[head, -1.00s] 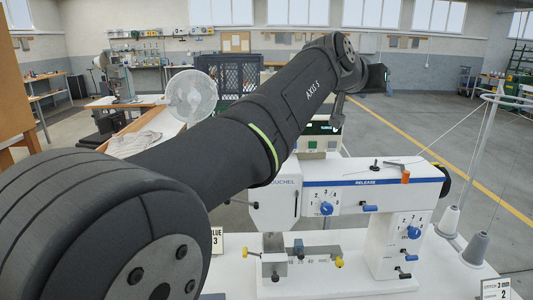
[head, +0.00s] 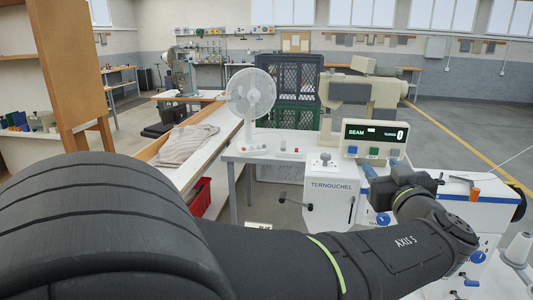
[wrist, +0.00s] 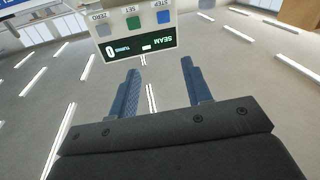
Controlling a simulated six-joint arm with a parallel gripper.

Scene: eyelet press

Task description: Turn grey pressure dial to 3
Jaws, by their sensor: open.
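My gripper (wrist: 160,69) is open and empty in the wrist view, its two blue fingers apart below the display box. In the head view it shows partly, at the end of my arm, beside the white sewing machine (head: 330,205). A pale knob with a grey top (head: 325,159) stands on top of the machine's head; I cannot tell whether it is the grey pressure dial. A blue dial (head: 383,219) and a second blue dial (head: 478,257) are on the machine's front, partly behind my arm.
The display box (head: 375,138) with a "0" readout and coloured buttons stands behind my gripper; it also shows upside down in the wrist view (wrist: 137,35). A fan (head: 251,95) and crates (head: 285,75) stand behind.

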